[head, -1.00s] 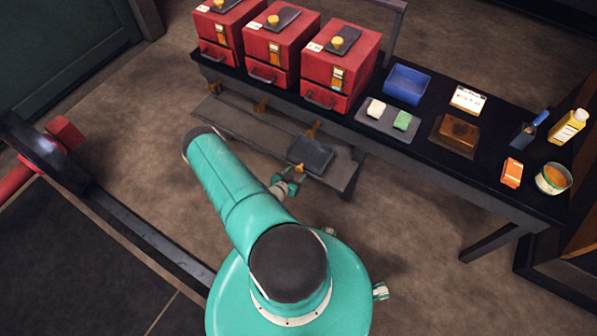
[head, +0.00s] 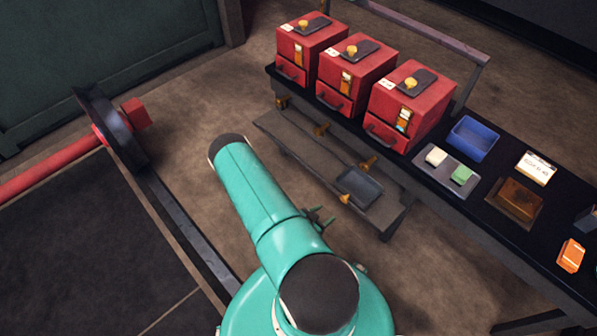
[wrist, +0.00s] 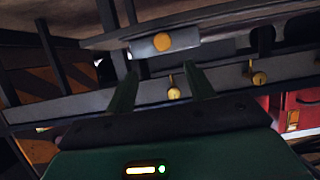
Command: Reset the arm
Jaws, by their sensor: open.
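My teal arm (head: 262,210) reaches out from my base over the brown floor, left of the workbench. My gripper (head: 322,214) shows in the head view only as small dark fingers beside the arm, short of the lower shelf. In the wrist view my gripper (wrist: 160,85) has two green fingers spread apart with nothing between them. Beyond the fingertips are a grey plate with a round brass knob (wrist: 162,41) and the underside of the bench.
The black workbench (head: 470,215) carries three red boxes (head: 408,105), a blue tray (head: 473,138), white and green blocks and an orange item (head: 570,255). The lower shelf (head: 300,150) holds a dark tray (head: 359,188). A rail with a red wheel assembly (head: 118,135) lies left. Floor between is clear.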

